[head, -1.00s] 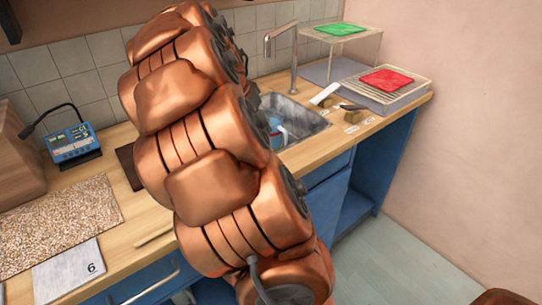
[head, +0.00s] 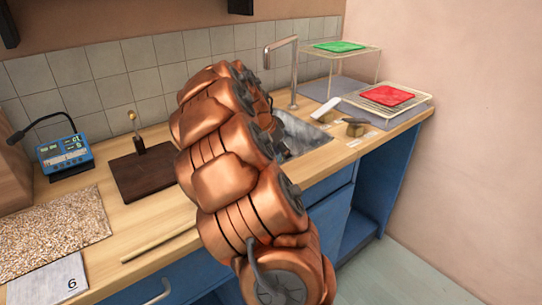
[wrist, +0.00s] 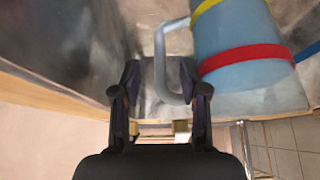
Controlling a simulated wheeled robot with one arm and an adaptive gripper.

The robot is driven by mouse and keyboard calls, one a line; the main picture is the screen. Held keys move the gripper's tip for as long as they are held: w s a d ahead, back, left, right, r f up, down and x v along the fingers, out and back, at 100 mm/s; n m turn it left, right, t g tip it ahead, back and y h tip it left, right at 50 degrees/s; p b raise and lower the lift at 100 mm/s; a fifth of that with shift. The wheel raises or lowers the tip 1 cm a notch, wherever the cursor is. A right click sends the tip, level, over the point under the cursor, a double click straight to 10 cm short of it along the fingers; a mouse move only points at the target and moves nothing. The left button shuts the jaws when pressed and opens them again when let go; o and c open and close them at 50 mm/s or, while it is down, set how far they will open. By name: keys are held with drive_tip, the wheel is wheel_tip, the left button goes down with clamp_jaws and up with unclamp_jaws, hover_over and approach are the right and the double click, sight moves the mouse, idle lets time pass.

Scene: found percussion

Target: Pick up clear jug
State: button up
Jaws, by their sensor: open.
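A light bluish, see-through jug (wrist: 235,35) with a yellow band and a red band fills the upper right of the wrist view. Its pale bent handle (wrist: 160,58) hangs on its left side. My gripper (wrist: 160,88) is open, and the handle shows between its two fingertips in the picture. I cannot tell how deep the handle sits between them; no grip is visible. In the head view my arm hides the jug and my gripper; part of the metal sink (head: 303,135) shows to the right of the arm.
A tall tap (head: 293,75) stands behind the sink. Right of it are a wire rack with a red cloth (head: 387,95) and a raised shelf with a green cloth (head: 340,46). A dark board (head: 145,175) with an upright piece lies left of my arm.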

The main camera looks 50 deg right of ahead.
drive_tip(key=x, duration=0.2)
drive_tip(key=shift+d+f, duration=0.15)
drive_tip(key=shift+f, duration=0.2)
clamp_jaws()
drive_tip(key=shift+r, duration=0.1)
idle(0.4)
